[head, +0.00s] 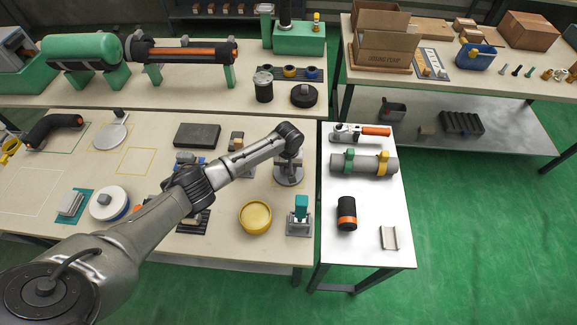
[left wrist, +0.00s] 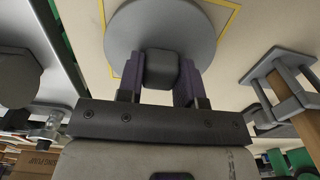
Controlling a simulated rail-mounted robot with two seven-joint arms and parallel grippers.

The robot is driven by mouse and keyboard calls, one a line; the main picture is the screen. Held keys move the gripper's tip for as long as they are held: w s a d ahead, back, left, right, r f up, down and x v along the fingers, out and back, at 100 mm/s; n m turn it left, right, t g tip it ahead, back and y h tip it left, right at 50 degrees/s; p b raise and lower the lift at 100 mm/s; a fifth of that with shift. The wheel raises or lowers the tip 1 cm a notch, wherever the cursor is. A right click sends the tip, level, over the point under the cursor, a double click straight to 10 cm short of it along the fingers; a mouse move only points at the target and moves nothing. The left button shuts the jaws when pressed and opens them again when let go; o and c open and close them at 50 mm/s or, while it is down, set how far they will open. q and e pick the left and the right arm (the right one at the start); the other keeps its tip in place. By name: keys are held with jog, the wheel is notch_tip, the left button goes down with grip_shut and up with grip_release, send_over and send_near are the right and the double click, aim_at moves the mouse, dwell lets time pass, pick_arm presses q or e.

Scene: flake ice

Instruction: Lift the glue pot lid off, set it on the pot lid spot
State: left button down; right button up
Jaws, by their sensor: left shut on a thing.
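My left gripper (head: 289,166) reaches over the right end of the left bench. In the left wrist view its two purple fingers (left wrist: 161,82) are shut on the dark, blocky knob of a flat, round grey lid (left wrist: 165,28). The lid also shows under the gripper in the head view (head: 288,181). Part of a yellow outline (left wrist: 233,18) shows on the pale bench around the lid. I cannot tell whether the lid touches the bench. I cannot tell which vessel is the glue pot. My right gripper is not in view.
A yellow bowl (head: 255,216) and a grey stand with a teal top (head: 299,216) are on the near side. A dark slab (head: 197,136) lies left of the gripper. A black can (head: 263,88) stands on the bench behind. A narrow white table (head: 367,255) is to the right.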

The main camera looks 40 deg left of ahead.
pick_arm(q)
jog(key=c, duration=0.7)
grip_release()
jog(key=shift+r, duration=0.15)
jog(key=shift+r+p, duration=1)
jog(key=shift+p, duration=0.25)
jog(key=shift+r+p, duration=1.4)
jog(key=shift+p, duration=0.2)
jog(key=shift+r+p, duration=1.45)
jog(key=shift+p, duration=0.2)
jog(key=shift+r, duration=0.1)
